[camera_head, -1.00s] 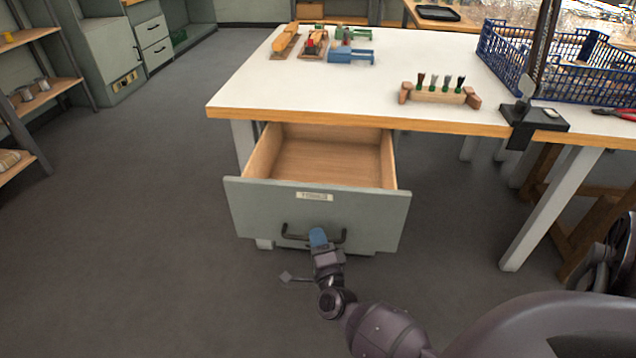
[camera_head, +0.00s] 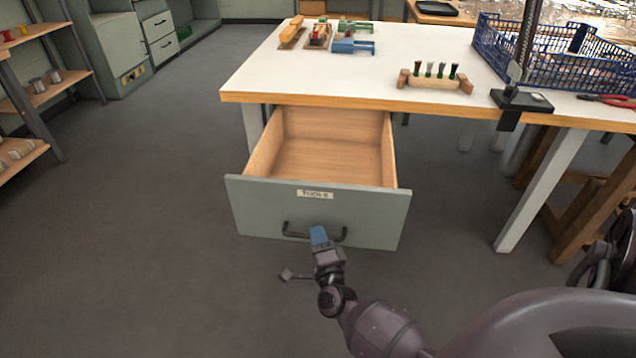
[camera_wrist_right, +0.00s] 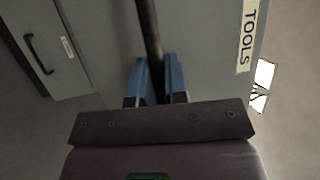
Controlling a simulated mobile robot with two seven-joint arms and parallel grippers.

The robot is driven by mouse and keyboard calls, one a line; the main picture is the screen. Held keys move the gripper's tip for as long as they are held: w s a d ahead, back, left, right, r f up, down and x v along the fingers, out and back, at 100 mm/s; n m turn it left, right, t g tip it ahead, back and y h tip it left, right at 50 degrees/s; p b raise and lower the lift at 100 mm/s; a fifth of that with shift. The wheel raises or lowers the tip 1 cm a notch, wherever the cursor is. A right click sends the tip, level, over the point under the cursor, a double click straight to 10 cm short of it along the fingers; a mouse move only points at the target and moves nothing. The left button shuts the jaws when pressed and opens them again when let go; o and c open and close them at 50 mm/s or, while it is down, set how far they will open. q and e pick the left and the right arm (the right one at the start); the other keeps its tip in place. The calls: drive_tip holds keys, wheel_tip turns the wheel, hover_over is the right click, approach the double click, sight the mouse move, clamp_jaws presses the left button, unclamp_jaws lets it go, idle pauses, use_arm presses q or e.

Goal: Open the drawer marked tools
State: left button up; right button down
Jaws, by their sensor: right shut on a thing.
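The drawer marked tools (camera_head: 262,206) has a grey front and a wooden inside, and it is pulled well out from under the workbench. Its inside looks empty where it shows. A label (camera_head: 315,194) sits above the dark bar handle (camera_head: 298,234); in the right wrist view the label (camera_wrist_right: 247,36) reads TOOLS. My right gripper (camera_head: 318,235) is shut on the handle. In the right wrist view its blue fingers (camera_wrist_right: 158,80) stand on both sides of the dark handle bar (camera_wrist_right: 149,30). My left gripper is in neither view.
The white workbench top (camera_head: 330,80) carries a wooden holder with several brushes (camera_head: 436,80), a blue crate (camera_head: 540,65), a black clamp stand (camera_head: 520,101) and red pliers (camera_head: 610,99). Shelves (camera_head: 45,90) stand at the left. The grey floor left of the drawer is clear.

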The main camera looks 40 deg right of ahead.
drive_tip(key=shift+a, duration=0.1)
idle(0.3)
drive_tip(key=c, duration=1.2)
unclamp_jaws()
drive_tip(key=shift+o, duration=0.2)
